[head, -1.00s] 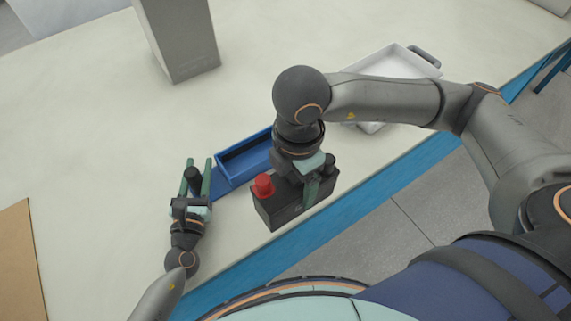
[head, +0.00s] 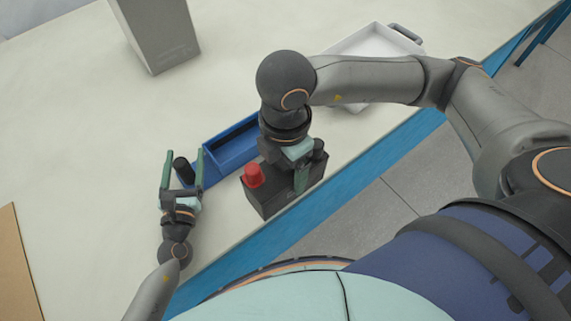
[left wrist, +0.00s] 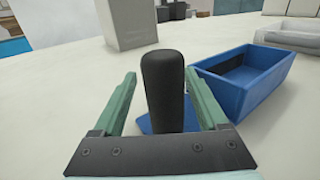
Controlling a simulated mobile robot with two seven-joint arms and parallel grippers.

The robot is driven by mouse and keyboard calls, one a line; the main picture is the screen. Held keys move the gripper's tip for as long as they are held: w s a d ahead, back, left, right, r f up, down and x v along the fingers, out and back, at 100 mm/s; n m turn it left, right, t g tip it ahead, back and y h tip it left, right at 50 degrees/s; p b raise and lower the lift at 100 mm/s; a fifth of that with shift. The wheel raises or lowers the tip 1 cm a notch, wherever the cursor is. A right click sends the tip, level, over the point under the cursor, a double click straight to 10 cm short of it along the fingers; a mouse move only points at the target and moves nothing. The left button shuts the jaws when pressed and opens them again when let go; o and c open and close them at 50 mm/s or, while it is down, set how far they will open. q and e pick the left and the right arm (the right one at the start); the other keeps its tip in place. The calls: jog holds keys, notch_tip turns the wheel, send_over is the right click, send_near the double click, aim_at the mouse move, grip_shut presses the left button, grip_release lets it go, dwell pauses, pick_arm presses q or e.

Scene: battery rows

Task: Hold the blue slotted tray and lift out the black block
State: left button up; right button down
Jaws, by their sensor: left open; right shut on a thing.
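The blue slotted tray (head: 238,158) lies on the table in the head view, with an empty-looking dark slot inside. It also shows at the right of the left wrist view (left wrist: 262,98). A black upright post (left wrist: 163,90) stands on a flat blue part beside it. My left gripper (head: 183,158) is open, its fingers on either side of the post, with gaps visible. My right gripper (head: 302,178) is shut on the black block (head: 285,199), which has a red cap (head: 254,174). The block is out of the tray, on its near side by the table edge. The right gripper partly hides the block.
A tall grey box (head: 160,38) stands at the back left. A white tray (head: 345,47) with a dark handle lies behind my right arm. A brown board (head: 18,270) is at the left. The table's blue front edge (head: 375,160) runs close by the block.

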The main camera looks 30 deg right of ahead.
pick_arm(q)
jog(key=v, duration=1.2)
jog(key=shift+s+a, duration=0.1)
jog(key=shift+s, duration=0.1)
jog(key=shift+s, duration=0.1)
dwell(0.5)
